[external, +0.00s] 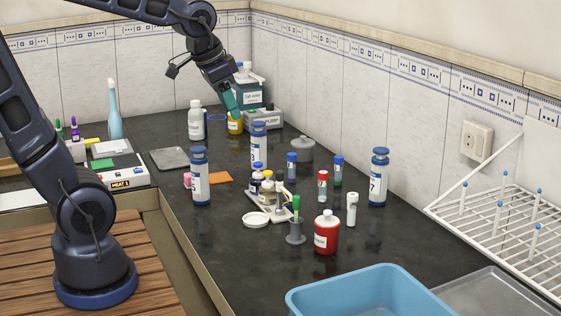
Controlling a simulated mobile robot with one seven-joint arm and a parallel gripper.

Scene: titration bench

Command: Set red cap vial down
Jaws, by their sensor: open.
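The red cap vial (322,188) stands upright on the dark bench (395,235), near the middle of the external view. It has a red cap and a pale label. My gripper (231,106) is far from it, toward the back left of the bench. Its teal fingers point down just above or in front of a small yellow bottle (235,126). The gripper is open, and I see no vial in it. The gap between the fingers is too small to make out, and I cannot tell whether they touch the yellow bottle.
Blue-capped vials (292,166) and tall blue-capped bottles (378,180) stand around the red cap vial. A red bottle (326,238) and a white tube (351,210) stand in front. A blue tub (360,292) and white drying rack (500,215) are at right.

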